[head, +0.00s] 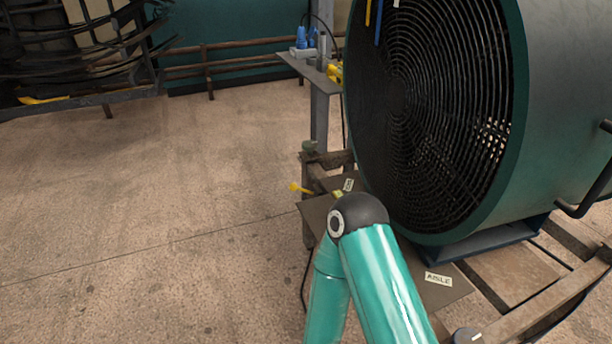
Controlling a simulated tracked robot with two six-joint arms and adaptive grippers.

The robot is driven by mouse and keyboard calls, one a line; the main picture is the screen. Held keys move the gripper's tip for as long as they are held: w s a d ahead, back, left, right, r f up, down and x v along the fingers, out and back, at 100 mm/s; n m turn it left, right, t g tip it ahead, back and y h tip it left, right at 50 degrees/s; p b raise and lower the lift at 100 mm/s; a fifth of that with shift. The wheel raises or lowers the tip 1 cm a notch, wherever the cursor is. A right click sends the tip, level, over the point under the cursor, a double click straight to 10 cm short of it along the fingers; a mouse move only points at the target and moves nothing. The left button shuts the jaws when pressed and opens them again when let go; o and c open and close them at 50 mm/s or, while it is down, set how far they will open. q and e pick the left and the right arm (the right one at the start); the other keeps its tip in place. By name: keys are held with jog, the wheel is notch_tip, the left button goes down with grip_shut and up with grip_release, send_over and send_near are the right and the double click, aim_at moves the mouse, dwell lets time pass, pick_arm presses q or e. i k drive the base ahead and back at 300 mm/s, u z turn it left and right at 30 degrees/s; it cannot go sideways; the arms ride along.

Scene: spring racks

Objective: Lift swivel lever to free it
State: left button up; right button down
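I cannot make out a swivel lever for certain. A teal arm of mine with a dark elbow joint rises from the bottom, right of the middle, and covers part of the stand. Neither of my grippers shows, so what they hold is hidden.
A large green fan drum with a black grille (440,110) fills the right, on a wooden pallet (530,275). An "AISLE" label (438,279) lies on a dark plate. A small metal shelf (305,68) stands behind. Open concrete floor (150,220) fills the left.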

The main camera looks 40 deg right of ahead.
aim_at(293, 186)
jog(key=z, duration=0.55)
jog(key=i, duration=1.85)
jog(key=z, duration=0.05)
